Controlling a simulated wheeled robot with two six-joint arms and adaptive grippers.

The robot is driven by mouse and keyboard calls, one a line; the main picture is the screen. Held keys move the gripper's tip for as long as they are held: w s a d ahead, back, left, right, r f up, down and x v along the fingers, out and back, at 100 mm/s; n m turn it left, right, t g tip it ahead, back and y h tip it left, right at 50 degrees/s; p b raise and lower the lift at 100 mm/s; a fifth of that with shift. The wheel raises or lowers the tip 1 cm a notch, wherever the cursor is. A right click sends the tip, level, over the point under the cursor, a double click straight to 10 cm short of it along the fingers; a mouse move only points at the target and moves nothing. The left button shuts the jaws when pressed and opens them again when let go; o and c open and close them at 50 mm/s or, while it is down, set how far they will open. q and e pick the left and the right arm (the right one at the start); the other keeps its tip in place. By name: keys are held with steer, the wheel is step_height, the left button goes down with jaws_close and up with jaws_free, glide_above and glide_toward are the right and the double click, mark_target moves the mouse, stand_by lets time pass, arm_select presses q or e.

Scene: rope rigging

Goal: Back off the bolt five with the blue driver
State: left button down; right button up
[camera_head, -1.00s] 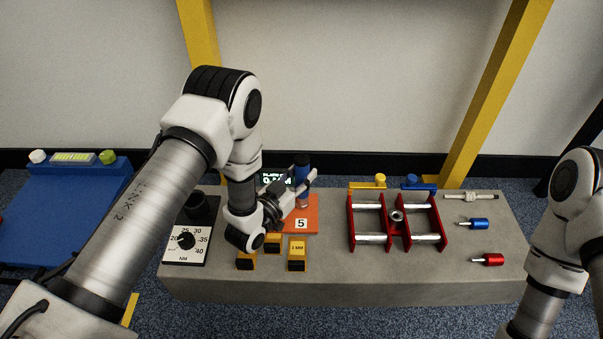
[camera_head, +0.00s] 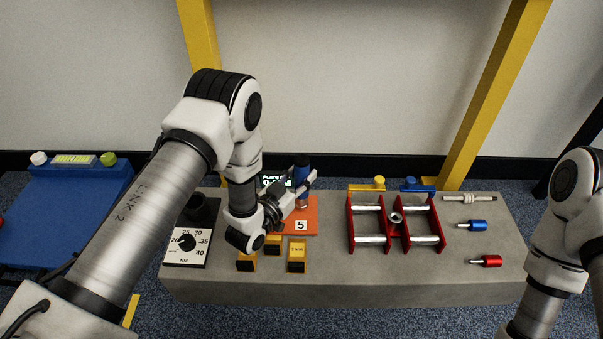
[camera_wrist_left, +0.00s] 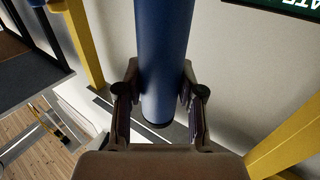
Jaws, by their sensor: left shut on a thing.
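The blue driver (camera_head: 303,169) stands upright over an orange plate (camera_head: 312,220) marked 5. My left gripper (camera_head: 303,184) is shut around its blue handle. In the left wrist view the handle (camera_wrist_left: 164,55) sits between the two fingers of my left gripper (camera_wrist_left: 162,100). The driver's lower end comes down to the plate near the 5 label. Bolt five itself is hidden, so I cannot tell whether the tip is seated on it. My right arm shows at the right edge, but its gripper is out of frame.
A torque dial (camera_head: 187,245) stands left of the plate. A small display (camera_head: 275,182) is behind it, partly covered. Several yellow-black blocks (camera_head: 297,254) sit in front. A red frame (camera_head: 351,225), a blue-handled tool (camera_head: 477,225) and a red-handled tool (camera_head: 490,261) lie right on the grey bench (camera_head: 350,282).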

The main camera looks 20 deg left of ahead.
mark_target(297, 164)
arm_select(q)
steer(key=shift+s+f, duration=0.2)
steer(key=shift+f, duration=0.25)
step_height(297, 164, up, 2)
steer(key=shift+w+p, duration=0.1)
steer(key=shift+p, duration=1)
steer(key=shift+w+r+p, duration=0.1)
steer(key=shift+r+p, duration=1.55)
steer(key=shift+r, duration=0.45)
